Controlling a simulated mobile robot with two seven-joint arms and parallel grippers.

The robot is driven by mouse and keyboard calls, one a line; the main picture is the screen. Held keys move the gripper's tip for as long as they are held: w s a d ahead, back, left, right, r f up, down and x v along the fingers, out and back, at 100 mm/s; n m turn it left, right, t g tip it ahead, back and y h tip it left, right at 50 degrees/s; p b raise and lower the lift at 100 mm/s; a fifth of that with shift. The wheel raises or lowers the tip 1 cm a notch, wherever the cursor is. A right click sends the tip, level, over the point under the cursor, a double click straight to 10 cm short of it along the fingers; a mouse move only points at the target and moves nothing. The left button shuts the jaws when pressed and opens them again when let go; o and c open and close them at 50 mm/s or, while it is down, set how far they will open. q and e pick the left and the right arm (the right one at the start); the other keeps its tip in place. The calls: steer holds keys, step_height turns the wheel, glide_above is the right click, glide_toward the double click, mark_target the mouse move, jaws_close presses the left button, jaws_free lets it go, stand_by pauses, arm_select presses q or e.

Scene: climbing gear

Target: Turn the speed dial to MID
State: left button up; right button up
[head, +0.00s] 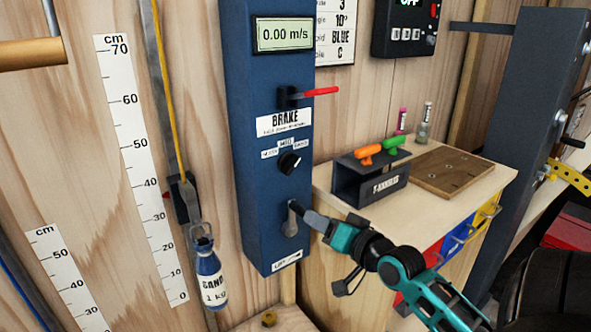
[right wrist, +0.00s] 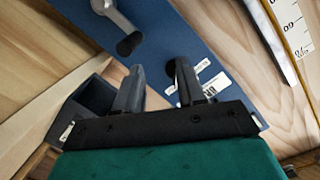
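The speed dial (head: 289,162) is a black round knob on the front of the tall blue box (head: 262,215), below the BRAKE label. Small white labels sit around it; the top one seems to read MID. Its white mark appears to point to the upper right, toward the right label. My right gripper (head: 309,214) is below the dial, close in front of the grey crank. In the right wrist view the gripper (right wrist: 160,70) is open with nothing between its fingers; a black knob, likely the dial (right wrist: 171,70), shows partly behind one finger. My left gripper is not in view.
The grey crank (head: 290,228) with a black grip also shows in the right wrist view (right wrist: 118,17). A red brake lever (head: 320,91) sticks out above the dial. A sand bottle (head: 210,275) hangs to the left. A dark T-handle holder (head: 371,185) stands on the bench to the right.

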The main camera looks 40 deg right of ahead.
steer(key=m+t, duration=0.2)
glide_toward(296, 165)
steer(key=w, duration=0.9)
steer(key=shift+w+d+r, duration=0.15)
steer(key=shift+d+r, duration=0.05)
steer(key=shift+d, duration=0.15)
jaws_close()
